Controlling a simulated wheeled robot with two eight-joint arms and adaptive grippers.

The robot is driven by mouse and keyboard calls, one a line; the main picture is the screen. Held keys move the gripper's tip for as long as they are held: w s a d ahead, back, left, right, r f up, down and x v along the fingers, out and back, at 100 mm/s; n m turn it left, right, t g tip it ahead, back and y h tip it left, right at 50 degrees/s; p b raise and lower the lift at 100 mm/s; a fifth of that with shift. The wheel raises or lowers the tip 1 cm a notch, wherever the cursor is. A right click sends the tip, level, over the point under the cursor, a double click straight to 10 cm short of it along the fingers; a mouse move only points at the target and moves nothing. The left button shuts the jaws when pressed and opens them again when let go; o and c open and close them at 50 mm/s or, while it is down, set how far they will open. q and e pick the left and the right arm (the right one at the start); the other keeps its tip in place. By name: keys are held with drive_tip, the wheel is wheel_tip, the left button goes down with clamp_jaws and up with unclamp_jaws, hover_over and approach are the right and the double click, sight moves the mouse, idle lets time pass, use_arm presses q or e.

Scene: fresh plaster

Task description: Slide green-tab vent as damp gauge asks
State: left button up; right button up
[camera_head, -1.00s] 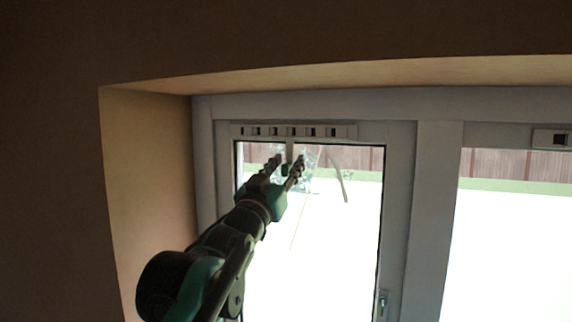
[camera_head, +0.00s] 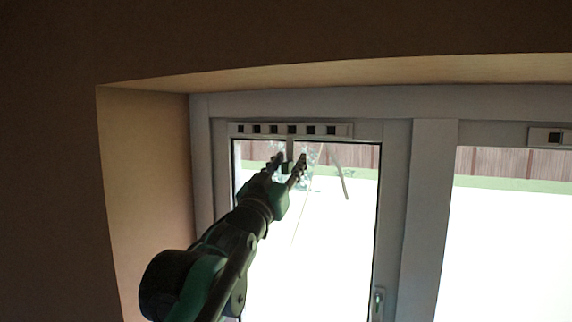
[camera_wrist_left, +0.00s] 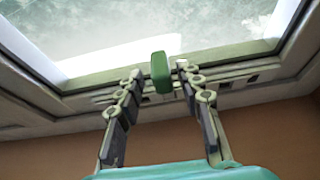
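The vent (camera_head: 290,130) is a pale strip with a row of dark square slots along the top of the left window sash. Its green tab (camera_head: 287,167) hangs below the strip on a pale stem. In the left wrist view the green tab (camera_wrist_left: 161,72) stands between the fingertips of my left gripper (camera_wrist_left: 159,70). A gap shows on each side, narrower on the right, so the gripper is open around the tab. In the head view my left gripper (camera_head: 292,161) reaches up from below to the tab. My right gripper and a damp gauge are not visible.
A second pale strip with a dark square (camera_head: 552,137) sits atop the right window. The plaster reveal (camera_head: 150,180) closes in on the left. A window handle (camera_head: 378,302) is low on the sash. Glass lies behind my arm.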

use_arm(q)
drive_tip(key=shift+s+d, duration=0.1)
drive_tip(key=shift+d, duration=0.15)
drive_tip(key=shift+s+a+f, duration=0.1)
drive_tip(key=shift+s+a, duration=0.05)
drive_tip(key=shift+a, duration=0.05)
drive_tip(key=v, duration=1.1)
drive_tip(key=shift+s, duration=0.25)
drive_tip(key=shift+f, duration=0.2)
